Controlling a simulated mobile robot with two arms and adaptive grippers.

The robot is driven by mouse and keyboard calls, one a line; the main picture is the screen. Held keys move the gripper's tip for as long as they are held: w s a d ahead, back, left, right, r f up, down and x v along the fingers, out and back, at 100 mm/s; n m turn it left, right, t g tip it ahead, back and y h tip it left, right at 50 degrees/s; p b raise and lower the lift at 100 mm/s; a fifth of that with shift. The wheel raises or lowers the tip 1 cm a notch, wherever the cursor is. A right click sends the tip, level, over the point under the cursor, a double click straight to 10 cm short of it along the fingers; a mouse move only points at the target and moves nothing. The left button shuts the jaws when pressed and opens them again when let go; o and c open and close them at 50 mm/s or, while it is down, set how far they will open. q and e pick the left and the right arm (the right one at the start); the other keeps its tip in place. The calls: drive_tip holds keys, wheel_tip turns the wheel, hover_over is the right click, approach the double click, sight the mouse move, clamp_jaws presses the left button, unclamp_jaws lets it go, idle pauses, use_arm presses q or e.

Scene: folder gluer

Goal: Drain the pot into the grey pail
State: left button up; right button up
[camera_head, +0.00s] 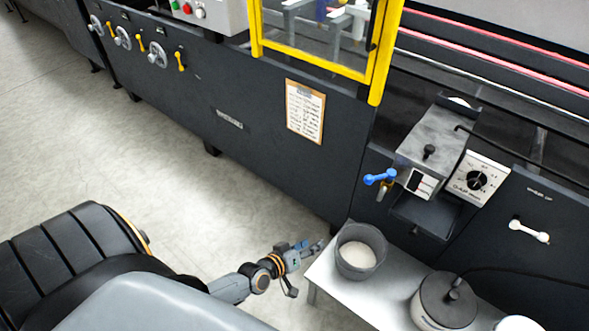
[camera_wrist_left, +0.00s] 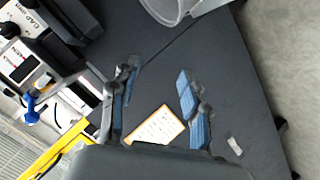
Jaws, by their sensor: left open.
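The grey metal glue pot (camera_head: 432,137) is mounted on the dark machine at right, with a dial panel beside it. Its blue valve handle (camera_head: 378,177) sticks out to the left above a small brass outlet; the handle also shows in the left wrist view (camera_wrist_left: 32,100). The grey pail (camera_head: 375,272) stands upright on a white table, pale material inside, below the pot; whether it is directly under the outlet I cannot tell. Its rim shows at the wrist view's top (camera_wrist_left: 165,12). My left gripper (camera_head: 308,264) is open and empty, left of the pail and apart from it.
The white table (camera_head: 335,292) also holds a round dark-lidded container (camera_head: 446,300) with a cable. A yellow guard frame (camera_head: 383,55) and clipboard (camera_head: 305,110) are on the machine. A white handle (camera_head: 529,231) is at right. The floor at left is clear.

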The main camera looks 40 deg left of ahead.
use_arm(q)
drive_tip(key=s+f+m+g, duration=0.2)
drive_tip(key=s+f, duration=0.4)
drive_tip(key=f, duration=0.3)
drive_tip(key=shift+s+a+g+y, duration=0.25)
drive_tip(key=shift+g+y, duration=0.05)
drive_tip(key=shift+g, duration=0.1)
